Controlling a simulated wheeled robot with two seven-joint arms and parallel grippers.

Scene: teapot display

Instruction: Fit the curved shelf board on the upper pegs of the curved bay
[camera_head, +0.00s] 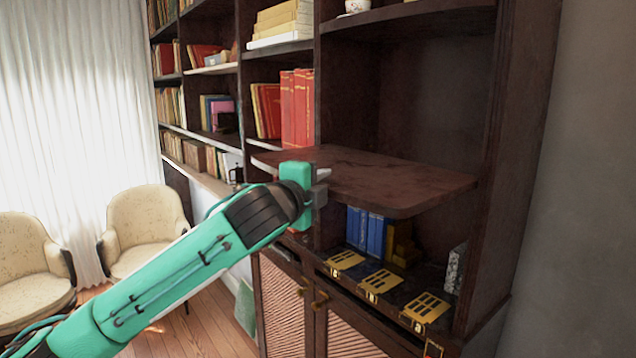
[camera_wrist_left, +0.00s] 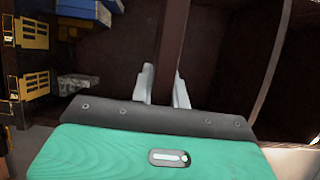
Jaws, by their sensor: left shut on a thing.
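The curved shelf board (camera_head: 395,180) is dark reddish brown, with a rounded front right corner. It lies about level, partly inside the dark curved bay (camera_head: 405,95), and juts out of its front. My left gripper (camera_head: 320,182) is shut on the board's left front edge. In the left wrist view the board (camera_wrist_left: 172,40) shows edge-on between the two pale fingers of my left gripper (camera_wrist_left: 164,88). The upper pegs cannot be made out. The board's far edge is against or near the back; contact is unclear. My right gripper is out of view.
A fixed shelf (camera_head: 400,16) spans the bay above. The right side panel (camera_head: 515,150) and red books (camera_head: 297,108) flank the board.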

